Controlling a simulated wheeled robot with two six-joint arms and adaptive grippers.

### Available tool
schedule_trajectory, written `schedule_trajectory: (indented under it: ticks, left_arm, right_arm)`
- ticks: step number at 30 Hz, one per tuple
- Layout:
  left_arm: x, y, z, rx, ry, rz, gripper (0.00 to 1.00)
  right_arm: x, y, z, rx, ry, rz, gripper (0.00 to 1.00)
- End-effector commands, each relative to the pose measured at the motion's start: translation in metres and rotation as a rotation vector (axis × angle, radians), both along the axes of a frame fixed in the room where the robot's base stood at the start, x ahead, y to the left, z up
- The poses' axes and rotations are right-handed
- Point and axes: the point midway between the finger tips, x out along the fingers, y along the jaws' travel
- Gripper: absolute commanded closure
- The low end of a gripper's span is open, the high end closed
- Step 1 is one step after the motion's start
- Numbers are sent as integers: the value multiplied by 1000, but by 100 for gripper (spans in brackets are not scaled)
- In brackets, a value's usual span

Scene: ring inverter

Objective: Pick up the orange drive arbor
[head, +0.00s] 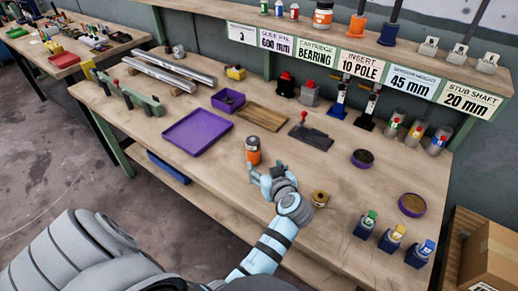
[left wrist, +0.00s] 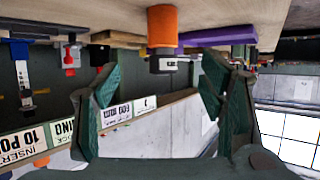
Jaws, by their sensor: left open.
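The orange drive arbor (head: 253,152) stands upright on the workbench, with an orange body and a grey and black end. My left gripper (head: 265,172) is just on the near side of it, open and empty. In the left wrist view, which is upside down, the arbor (left wrist: 162,28) hangs from the top between the two spread green fingers (left wrist: 158,75), beyond their tips. The fingers appear apart from it. My right gripper is not in view.
A purple tray (head: 180,146) lies to the left of the arbor, with a wooden block (head: 262,116) behind. A dark fixture with a red knob (head: 311,137) is to the right. A small brass-coloured part (head: 319,198) stands right of my gripper.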

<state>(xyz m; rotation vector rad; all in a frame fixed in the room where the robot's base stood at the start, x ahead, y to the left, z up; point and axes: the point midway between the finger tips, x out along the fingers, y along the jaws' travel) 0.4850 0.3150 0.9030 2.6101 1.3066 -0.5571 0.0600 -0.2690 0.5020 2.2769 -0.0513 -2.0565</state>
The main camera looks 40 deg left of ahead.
Motion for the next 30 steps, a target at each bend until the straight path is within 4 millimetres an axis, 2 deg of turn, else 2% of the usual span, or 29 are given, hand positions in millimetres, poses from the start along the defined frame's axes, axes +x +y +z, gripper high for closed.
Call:
schedule_trajectory:
  ticks: [2, 9, 13, 21, 29, 30]
  left_arm:
    - [10, 5, -1, 11, -17, 1, 36]
    - [42, 54, -29, 12, -19, 7, 36]
    - [52, 68, -35, 10, -18, 6, 36]
    - [71, 103, -62, 10, -17, 4, 36]
    - [76, 108, -59, 8, -16, 3, 36]
    - [76, 108, -59, 8, -16, 3, 41]
  right_arm:
    - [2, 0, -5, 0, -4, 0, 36]
    - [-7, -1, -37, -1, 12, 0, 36]
    - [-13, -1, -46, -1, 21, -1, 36]
    - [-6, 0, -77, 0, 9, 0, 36]
    - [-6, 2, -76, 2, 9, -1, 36]
    - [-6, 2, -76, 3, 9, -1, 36]
